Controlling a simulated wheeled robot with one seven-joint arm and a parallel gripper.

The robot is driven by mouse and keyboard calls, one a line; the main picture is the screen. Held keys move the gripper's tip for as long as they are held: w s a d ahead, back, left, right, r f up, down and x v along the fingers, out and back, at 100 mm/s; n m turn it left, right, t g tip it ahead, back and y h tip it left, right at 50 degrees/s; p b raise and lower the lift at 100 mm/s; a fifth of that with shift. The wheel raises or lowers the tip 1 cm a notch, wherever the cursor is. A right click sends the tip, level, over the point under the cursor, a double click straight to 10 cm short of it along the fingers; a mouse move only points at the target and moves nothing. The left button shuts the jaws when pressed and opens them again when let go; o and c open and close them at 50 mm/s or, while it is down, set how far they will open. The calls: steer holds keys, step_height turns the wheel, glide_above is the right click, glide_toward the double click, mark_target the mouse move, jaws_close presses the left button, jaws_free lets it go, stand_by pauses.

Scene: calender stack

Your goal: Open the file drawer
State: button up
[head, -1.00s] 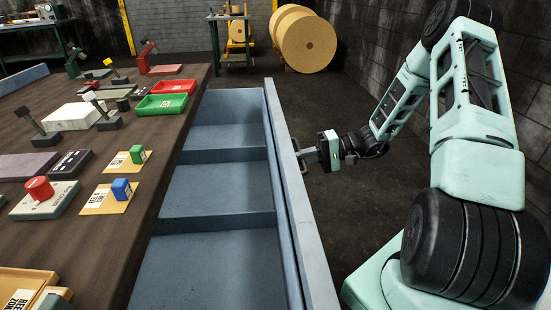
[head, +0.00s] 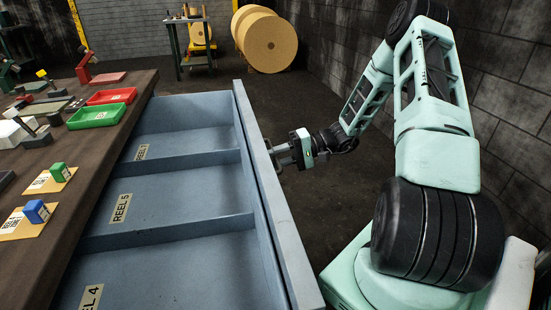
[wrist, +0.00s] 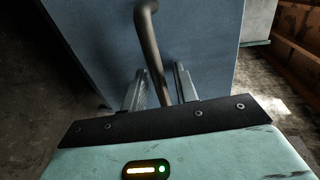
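The file drawer (head: 185,187) is blue-grey and stands pulled out far from under the table's right side. Its inside shows several compartments split by dividers, with labels such as REEL 5 (head: 121,207). The compartments in view look empty. My gripper (head: 284,155) is at the outer side of the drawer front (head: 275,196). In the wrist view, the dark bar handle (wrist: 150,45) runs down between the two fingers (wrist: 160,90) of my gripper, which look closed around it. The exact contact at the fingertips is hard to see.
The brown table (head: 92,140) on the left bears a red tray (head: 112,97), a green tray (head: 95,116) and blocks on cards. A dark block wall is at the right. Large tan rolls (head: 268,43) stand at the back. The floor near the gripper is clear.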

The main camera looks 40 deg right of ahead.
steer(key=v, duration=1.7)
steer(key=shift+p, duration=0.45)
steer(key=shift+s+d+r, duration=0.1)
steer(key=shift+d+r, duration=0.05)
